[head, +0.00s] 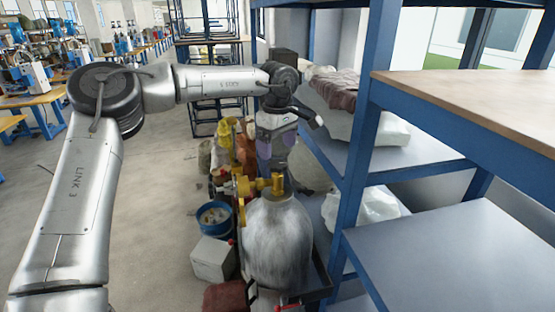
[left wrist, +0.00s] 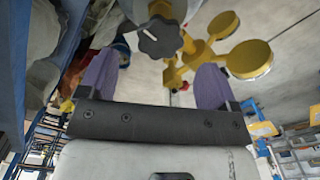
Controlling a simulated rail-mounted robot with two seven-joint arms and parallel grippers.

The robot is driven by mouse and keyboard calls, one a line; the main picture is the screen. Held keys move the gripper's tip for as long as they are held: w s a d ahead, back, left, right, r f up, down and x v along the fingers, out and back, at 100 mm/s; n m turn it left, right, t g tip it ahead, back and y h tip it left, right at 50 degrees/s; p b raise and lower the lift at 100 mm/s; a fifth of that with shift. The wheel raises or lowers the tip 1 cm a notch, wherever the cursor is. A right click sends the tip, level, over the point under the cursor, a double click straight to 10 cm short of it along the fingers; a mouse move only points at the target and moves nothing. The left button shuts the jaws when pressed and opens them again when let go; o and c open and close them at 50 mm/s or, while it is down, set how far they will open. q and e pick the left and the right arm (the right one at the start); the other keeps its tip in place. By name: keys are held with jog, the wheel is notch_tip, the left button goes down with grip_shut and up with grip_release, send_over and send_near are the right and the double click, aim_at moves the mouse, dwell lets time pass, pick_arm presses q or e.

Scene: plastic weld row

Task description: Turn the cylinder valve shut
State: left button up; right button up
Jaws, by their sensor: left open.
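A grey gas cylinder (head: 277,238) stands upright beside the shelf in the head view, with a brass valve (head: 277,183) on top. In the left wrist view the valve's black, lobed handwheel (left wrist: 160,38) lies just beyond the fingertips, between them sideways. Yellow gauges (left wrist: 248,60) sit to its right there; the yellow regulator (head: 245,186) is left of the valve in the head view. My left gripper (head: 275,156) is above the valve, its purple fingers open and empty. It also shows in the left wrist view (left wrist: 156,62). The handwheel is hard to make out in the head view.
A blue shelf rack (head: 352,205) with wrapped bundles stands close on the right. A blue bucket (head: 214,218) and a whitish box (head: 212,258) are on the floor left of the cylinder. Floor farther left is clear, with workbenches behind.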

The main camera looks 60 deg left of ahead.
aim_at(277, 164)
pick_arm(q)
notch_tip(277, 164, up, 9)
jog(key=shift+r, duration=0.15)
dwell(0.6)
